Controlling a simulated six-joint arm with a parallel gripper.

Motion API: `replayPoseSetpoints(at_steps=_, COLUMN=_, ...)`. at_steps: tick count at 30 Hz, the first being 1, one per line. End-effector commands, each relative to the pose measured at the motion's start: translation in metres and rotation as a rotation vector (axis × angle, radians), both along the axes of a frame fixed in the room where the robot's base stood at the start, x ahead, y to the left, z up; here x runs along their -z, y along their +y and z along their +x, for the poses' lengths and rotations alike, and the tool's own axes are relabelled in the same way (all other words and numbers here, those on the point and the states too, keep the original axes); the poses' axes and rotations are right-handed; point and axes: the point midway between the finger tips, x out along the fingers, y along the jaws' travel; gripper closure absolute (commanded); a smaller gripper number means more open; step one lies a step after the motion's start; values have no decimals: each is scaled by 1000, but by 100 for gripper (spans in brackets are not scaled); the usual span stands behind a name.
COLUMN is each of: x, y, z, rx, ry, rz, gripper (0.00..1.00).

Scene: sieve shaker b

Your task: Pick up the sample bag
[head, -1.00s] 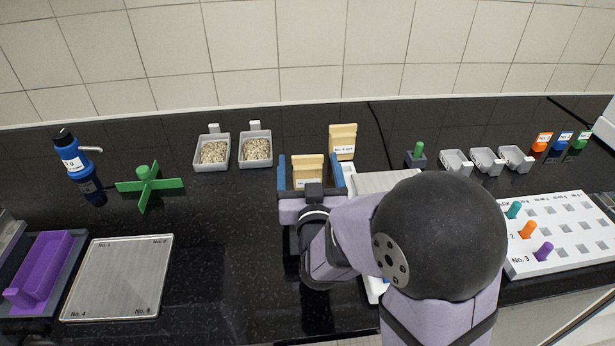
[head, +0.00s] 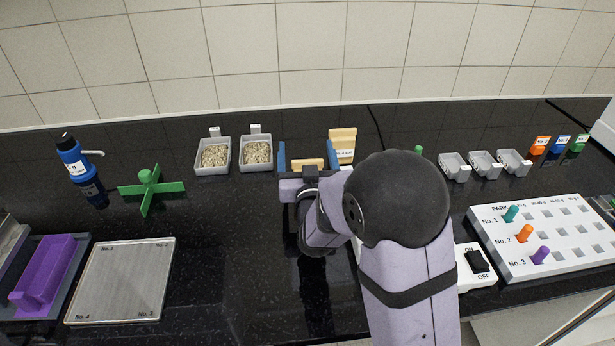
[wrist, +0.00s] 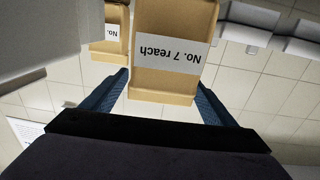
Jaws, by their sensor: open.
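A tan sample bag (head: 308,162) with a white label stands on the dark counter, between the blue fingers of my gripper (head: 307,153). In the wrist view this bag (wrist: 172,82) is close, and its label reads "No. 7 reach", upside down. My gripper (wrist: 162,80) is open, with one finger on each side of the bag's near end. Gaps seem to show beside it, though contact is hard to judge. A second tan bag (head: 342,143) stands behind and to the right; it also shows in the wrist view (wrist: 110,32). My arm hides the counter to the right.
Two gravel-filled trays (head: 213,156) stand left of the bags. A green cross-shaped piece (head: 150,187), a blue bottle (head: 77,165) and a metal plate (head: 120,282) are farther left. Small white scoops (head: 484,165), a peg board (head: 545,235) and an ON/OFF switch box (head: 476,262) are on the right.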

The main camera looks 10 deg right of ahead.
Motion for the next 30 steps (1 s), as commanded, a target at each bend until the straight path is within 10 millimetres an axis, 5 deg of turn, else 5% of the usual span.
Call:
replayPoseSetpoints(at_steps=8, x=0, y=0, z=3, rx=0, ry=1, rz=0, gripper=20)
replayPoseSetpoints(at_steps=16, x=0, y=0, z=3, rx=0, ry=1, rz=0, gripper=82)
replayPoseSetpoints(at_steps=30, x=-17, y=0, z=3, rx=1, ry=-5, rz=1, gripper=83)
